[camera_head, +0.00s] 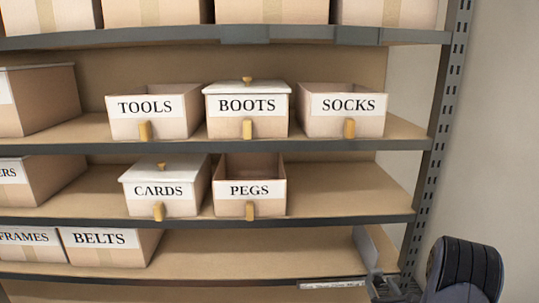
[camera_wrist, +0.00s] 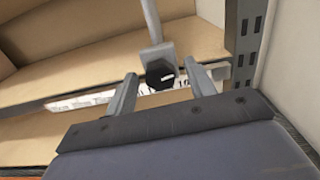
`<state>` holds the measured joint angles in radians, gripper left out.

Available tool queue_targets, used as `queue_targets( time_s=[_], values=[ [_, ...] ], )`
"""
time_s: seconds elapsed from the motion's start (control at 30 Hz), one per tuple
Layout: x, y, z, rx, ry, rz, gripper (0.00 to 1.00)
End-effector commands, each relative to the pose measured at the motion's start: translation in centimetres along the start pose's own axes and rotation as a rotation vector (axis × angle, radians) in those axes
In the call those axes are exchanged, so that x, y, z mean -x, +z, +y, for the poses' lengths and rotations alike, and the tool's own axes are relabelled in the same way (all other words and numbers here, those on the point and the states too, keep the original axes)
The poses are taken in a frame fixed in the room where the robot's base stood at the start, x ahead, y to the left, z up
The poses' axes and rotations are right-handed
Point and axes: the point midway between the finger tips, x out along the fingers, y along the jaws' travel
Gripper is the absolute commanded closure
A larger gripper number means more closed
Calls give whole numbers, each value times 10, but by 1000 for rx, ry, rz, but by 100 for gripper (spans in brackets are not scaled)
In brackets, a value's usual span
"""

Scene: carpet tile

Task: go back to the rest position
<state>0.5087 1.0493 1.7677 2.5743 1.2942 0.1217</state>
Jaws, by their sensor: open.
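My gripper (camera_head: 388,282) is at the lower right in the head view, in front of the right end of a low shelf. In the wrist view my gripper (camera_wrist: 161,74) has its two fingers spread apart. A dark, blunt-ended piece on a grey bar (camera_wrist: 152,25) shows between the fingertips. I cannot tell whether it touches them; the fingers are not closed on it. No rest position is marked in either view.
The shelf rack's slotted post (camera_head: 447,130) stands close to my arm, with a pale wall (camera_head: 500,140) to its right. Labelled boxes include TOOLS (camera_head: 145,128), BOOTS (camera_head: 247,108), SOCKS (camera_head: 342,124), CARDS (camera_head: 160,202), lidless PEGS (camera_head: 249,207) and BELTS (camera_head: 97,256). Shelf space right of PEGS (camera_head: 340,190) is clear.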

Motion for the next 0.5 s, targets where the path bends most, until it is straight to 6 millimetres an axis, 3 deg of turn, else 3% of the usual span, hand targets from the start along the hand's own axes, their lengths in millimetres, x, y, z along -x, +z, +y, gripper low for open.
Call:
queue_targets(
  time_s=[0.27, 0.5],
  values=[
    [0, 3, -1, -229, -1, 1, 48],
    [27, 0, -1, -228, -1, 1, 48]
  ],
)
